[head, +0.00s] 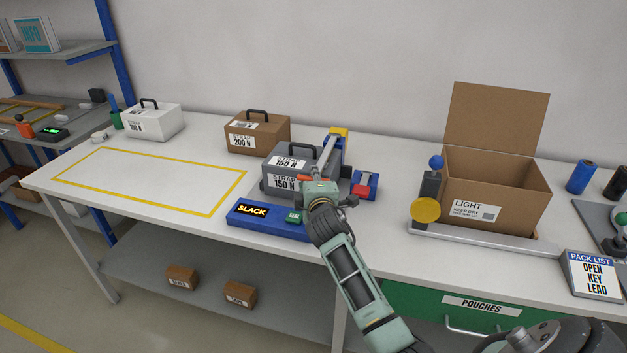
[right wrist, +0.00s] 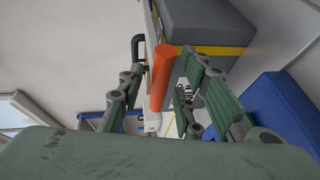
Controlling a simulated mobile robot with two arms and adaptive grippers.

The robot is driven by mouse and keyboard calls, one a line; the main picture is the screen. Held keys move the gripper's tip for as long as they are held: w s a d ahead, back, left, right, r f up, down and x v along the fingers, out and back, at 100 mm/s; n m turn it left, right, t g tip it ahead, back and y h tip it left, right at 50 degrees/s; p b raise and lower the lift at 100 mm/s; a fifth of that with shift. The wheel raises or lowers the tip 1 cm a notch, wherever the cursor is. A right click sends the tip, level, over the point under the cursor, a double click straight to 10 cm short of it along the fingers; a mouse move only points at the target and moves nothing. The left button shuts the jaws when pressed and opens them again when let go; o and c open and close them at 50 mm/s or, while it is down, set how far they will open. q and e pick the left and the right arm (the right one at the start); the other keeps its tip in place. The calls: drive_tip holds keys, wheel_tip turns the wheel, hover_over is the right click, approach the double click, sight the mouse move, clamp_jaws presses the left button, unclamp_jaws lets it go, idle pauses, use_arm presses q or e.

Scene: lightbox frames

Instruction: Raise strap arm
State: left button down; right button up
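The strap arm (head: 326,154) is a grey bar running forward from a yellow-topped post over a grey case labelled STRAP 150 N (head: 284,165). Its orange handle (head: 305,179) shows just beside my right gripper (head: 318,188). In the right wrist view the orange handle (right wrist: 162,78) lies between the two fingers of the right gripper (right wrist: 160,95), with gaps visible on both sides, so the gripper is open around it. The blue base (head: 265,221) in front shows SLACK on its display and a green button.
A red-and-blue block (head: 365,185) stands right of the case. A brown case (head: 258,132) and a white case (head: 153,122) stand behind and left. An open carton (head: 495,190) stands right. The yellow-outlined area (head: 150,192) is clear. A pack list (head: 592,275) stands at the right.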

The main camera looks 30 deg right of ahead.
drive_tip(key=c, duration=0.7)
drive_tip(key=shift+f, duration=0.1)
clamp_jaws()
drive_tip(key=shift+f, duration=0.1)
